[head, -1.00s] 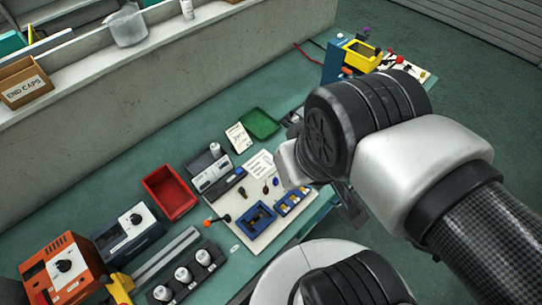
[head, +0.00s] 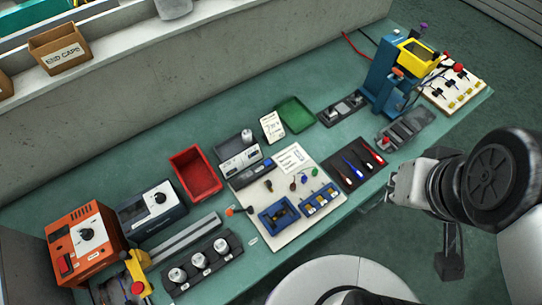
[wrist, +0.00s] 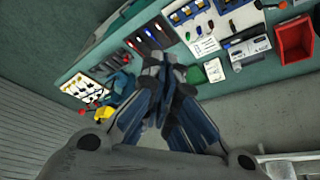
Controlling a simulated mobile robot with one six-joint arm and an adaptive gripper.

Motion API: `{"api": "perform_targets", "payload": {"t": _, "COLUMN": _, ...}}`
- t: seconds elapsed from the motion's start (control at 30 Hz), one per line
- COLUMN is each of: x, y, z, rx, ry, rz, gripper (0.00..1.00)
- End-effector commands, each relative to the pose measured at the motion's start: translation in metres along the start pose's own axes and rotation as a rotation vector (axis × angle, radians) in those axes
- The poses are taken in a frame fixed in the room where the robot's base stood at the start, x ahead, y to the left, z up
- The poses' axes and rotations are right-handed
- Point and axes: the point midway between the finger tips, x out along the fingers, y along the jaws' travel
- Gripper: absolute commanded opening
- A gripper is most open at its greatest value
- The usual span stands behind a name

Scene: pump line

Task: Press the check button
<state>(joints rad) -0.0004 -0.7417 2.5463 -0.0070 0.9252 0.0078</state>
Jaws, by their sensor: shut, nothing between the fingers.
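No label reading "check" is legible, so I cannot tell which control is the check button. In the head view my arm is off the bench's front edge.
The green bench (head: 325,153) runs diagonally. On it are a red bin (head: 196,172), a green tray (head: 295,115), a grey meter box (head: 152,211), a blue press (head: 382,82) and a black tool mat (head: 358,163). A concrete wall (head: 200,85) stands behind.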

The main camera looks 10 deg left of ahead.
Motion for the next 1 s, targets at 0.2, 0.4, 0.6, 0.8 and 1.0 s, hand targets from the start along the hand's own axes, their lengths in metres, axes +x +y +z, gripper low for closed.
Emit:
{"api": "perform_targets", "payload": {"t": 0.2, "x": 0.030, "y": -0.001, "z": -0.055, "rx": -0.001, "ry": 0.041, "rz": 0.030, "gripper": 0.00}}
{"api": "perform_targets", "payload": {"t": 0.4, "x": 0.094, "y": -0.029, "z": -0.128, "rx": -0.032, "ry": 0.132, "rz": 0.010, "gripper": 0.00}}
{"api": "perform_targets", "payload": {"t": 0.6, "x": 0.172, "y": -0.093, "z": -0.167, "rx": -0.074, "ry": 0.199, "rz": -0.118, "gripper": 0.00}}
{"api": "perform_targets", "payload": {"t": 0.8, "x": 0.247, "y": -0.176, "z": -0.154, "rx": -0.090, "ry": 0.200, "rz": -0.334, "gripper": 0.00}}
{"api": "perform_targets", "payload": {"t": 1.0, "x": 0.290, "y": -0.240, "z": -0.113, "rx": -0.068, "ry": 0.150, "rz": -0.535, "gripper": 0.00}}
